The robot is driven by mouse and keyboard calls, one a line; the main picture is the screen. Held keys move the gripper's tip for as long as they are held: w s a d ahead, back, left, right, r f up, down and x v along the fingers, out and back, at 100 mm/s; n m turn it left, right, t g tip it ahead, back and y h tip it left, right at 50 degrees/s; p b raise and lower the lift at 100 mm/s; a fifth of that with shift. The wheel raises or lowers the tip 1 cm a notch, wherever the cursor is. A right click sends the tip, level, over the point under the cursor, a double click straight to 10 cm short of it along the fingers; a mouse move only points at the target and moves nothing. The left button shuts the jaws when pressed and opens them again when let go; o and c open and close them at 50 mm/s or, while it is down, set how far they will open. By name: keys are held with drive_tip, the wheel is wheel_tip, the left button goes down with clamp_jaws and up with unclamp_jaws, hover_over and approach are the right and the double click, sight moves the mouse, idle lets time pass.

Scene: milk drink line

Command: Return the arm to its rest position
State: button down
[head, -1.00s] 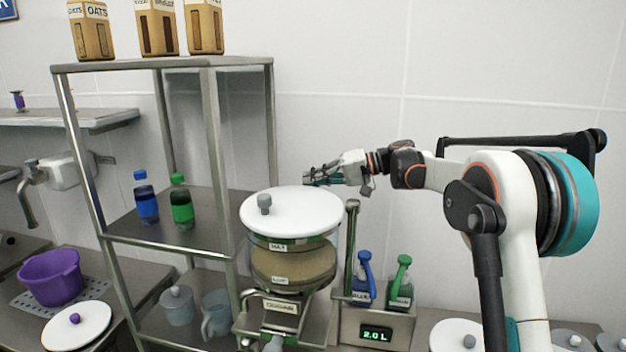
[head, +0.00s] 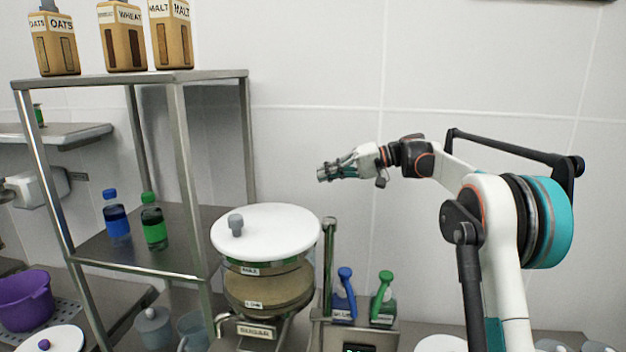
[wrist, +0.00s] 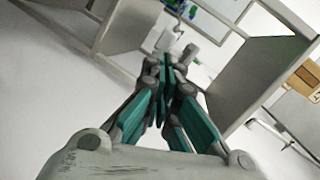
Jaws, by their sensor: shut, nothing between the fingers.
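My gripper (head: 324,174) is shut and empty in the head view. It is in the air at the end of my raised arm, above and right of the white-lidded sugar dispenser (head: 262,292), and it points left. It touches nothing that I can see. In the wrist view my gripper (wrist: 164,64) has its teal fingers together with nothing between them.
A metal shelf rack (head: 140,258) stands left of the dispenser, with a blue-capped bottle (head: 116,220) and a green-capped bottle (head: 154,226). Several grain cartons stand on its top. Blue (head: 344,300) and green (head: 382,304) handled containers stand below my gripper. The air around it is clear.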

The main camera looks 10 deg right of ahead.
drive_tip(key=m+t+h, duration=0.1)
drive_tip(key=m+h, duration=0.1)
drive_tip(key=h, duration=0.5)
approach(309, 221)
drive_tip(key=x, duration=0.4)
drive_tip(key=s+d+f+t+h, duration=0.1)
drive_tip(key=s+d+f+h, duration=0.15)
drive_tip(key=s+f, duration=0.45)
drive_tip(key=s+d+f+t+h, duration=0.1)
drive_tip(key=s+d+f+h, duration=0.2)
drive_tip(key=s, duration=0.8)
drive_tip(key=s+d+f+t+h, duration=0.1)
drive_tip(key=s+f+h, duration=0.1)
drive_tip(key=s+f, duration=0.55)
wheel_tip(309, 221, down, 19)
drive_tip(key=s+b, duration=0.1)
drive_tip(key=b, duration=1.9)
drive_tip(key=shift+s+d+n, duration=0.2)
drive_tip(key=shift+s+n, duration=0.2)
